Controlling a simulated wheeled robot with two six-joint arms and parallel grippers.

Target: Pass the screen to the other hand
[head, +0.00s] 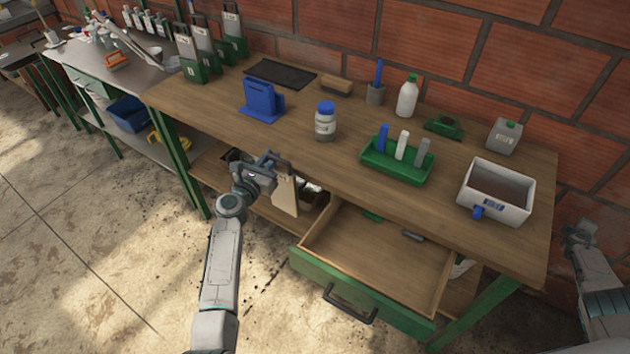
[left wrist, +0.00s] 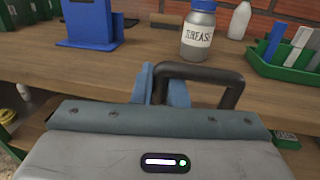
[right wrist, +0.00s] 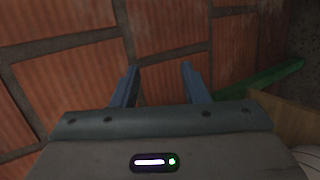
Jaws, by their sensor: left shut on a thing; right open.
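My left gripper (head: 268,164) is shut on the dark handle of a screen (head: 286,194), a thin pale panel hanging upright in front of the bench's front edge. In the left wrist view the dark looped handle (left wrist: 205,70) sits at the fingers (left wrist: 165,85); the panel is hidden there. My right gripper (head: 580,235) is at the far right, beyond the bench's right end and well apart from the screen. In the right wrist view its fingers (right wrist: 155,85) are spread and empty, facing the brick wall.
An open drawer (head: 375,262) with a green front juts out right of the screen. On the bench stand a blue holder (head: 262,100), a lidded jar (head: 325,122), a green rack (head: 397,160) and a white bin (head: 496,191). More handled panels (head: 187,55) stand at back left.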

